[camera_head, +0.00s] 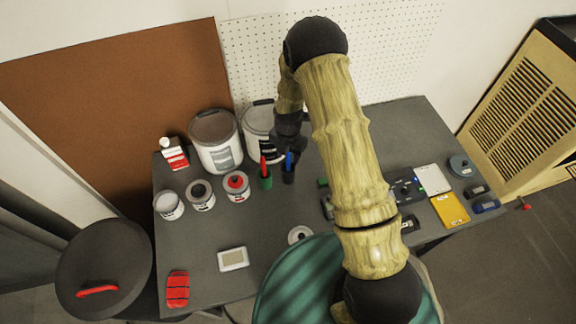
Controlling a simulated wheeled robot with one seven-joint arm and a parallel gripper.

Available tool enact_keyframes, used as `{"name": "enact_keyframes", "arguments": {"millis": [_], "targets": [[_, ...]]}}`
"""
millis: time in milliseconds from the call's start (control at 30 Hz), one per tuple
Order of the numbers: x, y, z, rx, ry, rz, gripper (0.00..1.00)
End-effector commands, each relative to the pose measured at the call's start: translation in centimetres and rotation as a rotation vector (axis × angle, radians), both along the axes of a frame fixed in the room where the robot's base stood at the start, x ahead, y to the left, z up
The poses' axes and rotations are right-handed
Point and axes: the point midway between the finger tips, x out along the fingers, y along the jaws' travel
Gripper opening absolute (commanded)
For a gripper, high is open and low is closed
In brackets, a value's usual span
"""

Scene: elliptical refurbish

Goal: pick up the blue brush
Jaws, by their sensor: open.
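The blue brush (289,160) stands upright with its blue upper part showing above a small dark holder (288,176) on the grey table. My gripper (287,146) is open, dark, and points down from the arm. In the picture it lies just above the blue brush, very close to it. I cannot tell whether it touches the brush or whether the brush is between the fingers. The fingertips are small and partly dark against the cans behind.
A red brush (263,166) in a green holder (266,182) stands just left of the blue one. Large paint cans (215,140) are behind, and small cans (236,187) to the left. The table (200,235) has bare room in front. A teal round thing (290,285) is at the front.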

Motion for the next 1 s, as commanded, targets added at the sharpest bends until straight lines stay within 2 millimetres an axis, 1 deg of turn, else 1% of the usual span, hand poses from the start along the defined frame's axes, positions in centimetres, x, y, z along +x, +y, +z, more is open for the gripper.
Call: {"name": "enact_keyframes", "arguments": {"millis": [100,200,733,767,800,867,900,933,967,1000], "targets": [[0.0,0.0,-1.2,0.0,0.002,0.0,0.42],[0.0,0.0,-1.9,0.0,0.002,0.001,0.42],[0.0,0.1,-1.9,0.001,0.001,0.001,0.42],[0.0,0.1,-1.9,0.001,0.001,0.001,0.38],[0.0,0.1,-1.9,0.001,0.001,0.001,0.3],[0.0,0.1,-1.9,0.001,0.001,0.001,0.19],[0.0,0.1,-1.9,0.001,0.001,0.001,0.11],[0.0,0.1,-1.9,0.001,0.001,0.001,0.05],[0.0,0.1,-1.9,0.001,0.001,0.0,0.0],[0.0,0.0,-1.9,0.001,0.001,-0.001,0.0]]}}
